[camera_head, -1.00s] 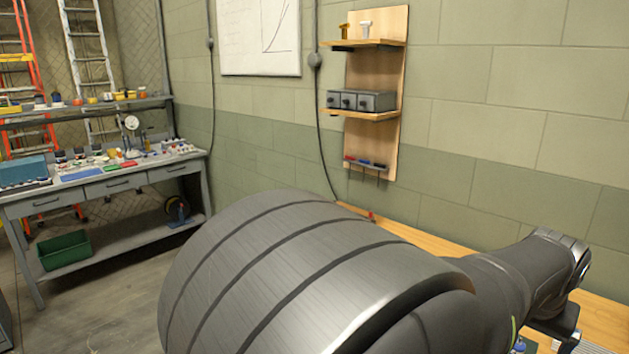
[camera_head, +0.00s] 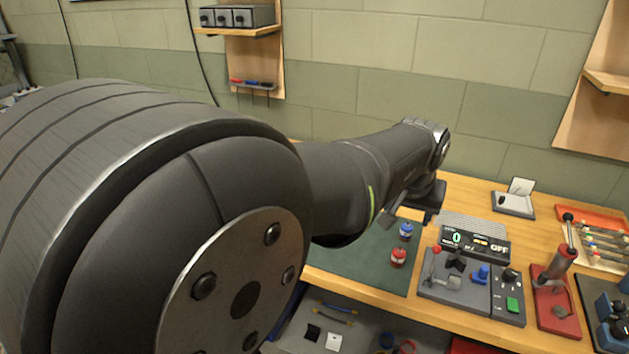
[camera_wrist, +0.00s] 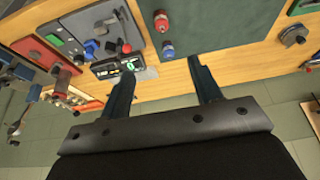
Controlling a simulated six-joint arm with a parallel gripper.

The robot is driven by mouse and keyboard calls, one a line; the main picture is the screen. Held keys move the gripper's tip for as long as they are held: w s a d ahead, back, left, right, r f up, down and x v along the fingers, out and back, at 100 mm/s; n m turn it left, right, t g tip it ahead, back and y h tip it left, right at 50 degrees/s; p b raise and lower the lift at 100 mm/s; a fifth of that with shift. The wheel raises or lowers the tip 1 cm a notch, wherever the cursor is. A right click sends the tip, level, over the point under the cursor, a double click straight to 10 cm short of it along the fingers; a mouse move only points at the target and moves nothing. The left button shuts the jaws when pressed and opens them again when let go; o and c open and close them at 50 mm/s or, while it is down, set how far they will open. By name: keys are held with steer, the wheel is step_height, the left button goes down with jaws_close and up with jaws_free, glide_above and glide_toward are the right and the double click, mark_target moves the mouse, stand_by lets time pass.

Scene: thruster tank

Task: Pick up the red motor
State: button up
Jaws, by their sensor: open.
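The red motor (camera_head: 398,257) stands on the dark green mat (camera_head: 345,262) on the wooden bench in the head view. A blue motor (camera_head: 406,231) stands just behind it. In the wrist view the red motor (camera_wrist: 161,21) is near the top centre, and the blue motor (camera_wrist: 168,48) is just below it. My gripper (camera_wrist: 158,80) is open and empty in the wrist view. Its two fingers are spread, with the motors beyond and between them in the picture. In the head view my arm hides most of the gripper.
Right of the mat is a control panel (camera_head: 458,285) with a red-knobbed lever and a display (camera_head: 474,243) reading OFF. Farther right is a red-based lever device (camera_head: 555,300). A shelf (camera_head: 330,330) with small parts lies below the bench. Bare mat surrounds the motors.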

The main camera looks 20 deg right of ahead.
steer(key=n+g+y, duration=0.3)
steer(key=n, duration=2.2)
glide_above(400, 250)
steer(key=w, duration=0.1)
step_height(400, 250, down, 5)
step_height(400, 250, down, 12)
steer(key=shift+d+r, duration=0.15)
steer(key=shift+r, duration=0.05)
steer(key=shift+s+f, duration=0.2)
steer(key=shift+f, duration=1.1)
steer(key=shift+s+f, duration=0.15)
steer(key=shift+f, duration=1.15)
steer(key=c, duration=1.1)
steer(key=shift+r, duration=0.15)
steer(key=shift+c, duration=0.2)
